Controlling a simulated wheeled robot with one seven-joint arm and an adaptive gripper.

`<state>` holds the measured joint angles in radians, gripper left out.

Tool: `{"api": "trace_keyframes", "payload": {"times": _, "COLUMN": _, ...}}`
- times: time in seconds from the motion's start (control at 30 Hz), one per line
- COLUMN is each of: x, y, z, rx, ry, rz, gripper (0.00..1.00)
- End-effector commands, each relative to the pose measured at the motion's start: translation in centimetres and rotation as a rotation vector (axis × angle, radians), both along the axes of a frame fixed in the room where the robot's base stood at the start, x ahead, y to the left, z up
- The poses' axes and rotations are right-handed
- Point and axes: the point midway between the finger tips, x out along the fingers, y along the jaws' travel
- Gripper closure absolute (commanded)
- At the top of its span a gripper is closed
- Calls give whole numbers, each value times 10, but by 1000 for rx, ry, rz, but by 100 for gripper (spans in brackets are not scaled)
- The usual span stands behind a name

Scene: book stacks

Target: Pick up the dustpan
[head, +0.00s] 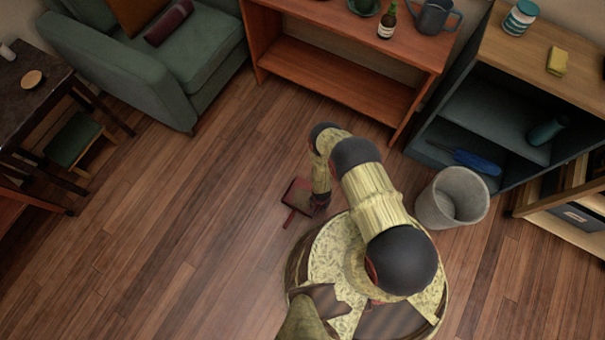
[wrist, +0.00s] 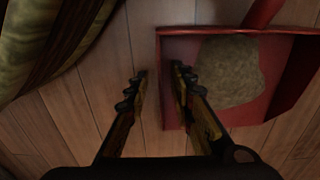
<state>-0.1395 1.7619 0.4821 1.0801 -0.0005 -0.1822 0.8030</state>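The red dustpan (head: 298,194) lies on the wooden floor just left of my base, partly covered by my arm's end in the head view. In the wrist view the dustpan (wrist: 270,122) fills the right side, with a grey-brown clump (wrist: 228,70) in its pan and its handle (wrist: 262,12) at the top edge. My gripper (wrist: 159,85) is open and empty. Its left finger is over bare floor and its right finger overlaps the pan, so the near side wall appears between them. I cannot tell the height gap. My gripper's fingers are hard to make out in the head view.
A grey bin (head: 430,205) stands right of my base, before a dark shelf (head: 430,145) holding a blue item (head: 477,161). An orange-brown shelf (head: 330,82) and green armchair (head: 175,75) stand behind. A dark table (head: 30,95) is at left. Floor left of the dustpan is clear.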

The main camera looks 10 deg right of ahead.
Motion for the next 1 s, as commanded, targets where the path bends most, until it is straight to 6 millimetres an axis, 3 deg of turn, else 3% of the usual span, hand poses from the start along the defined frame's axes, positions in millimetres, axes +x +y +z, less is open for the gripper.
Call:
{"api": "trace_keyframes", "payload": {"times": 0.1, "x": 0, "y": 0, "z": 1, "rx": 0, "ry": 0, "rz": 0, "gripper": 76}}
{"api": "trace_keyframes", "payload": {"times": 0.53, "x": 0, "y": 0, "z": 2, "rx": 0, "ry": 0, "rz": 0, "gripper": 100}}
{"api": "trace_keyframes", "payload": {"times": 1.0, "x": 0, "y": 0, "z": 2, "rx": 0, "ry": 0, "rz": 0, "gripper": 100}}
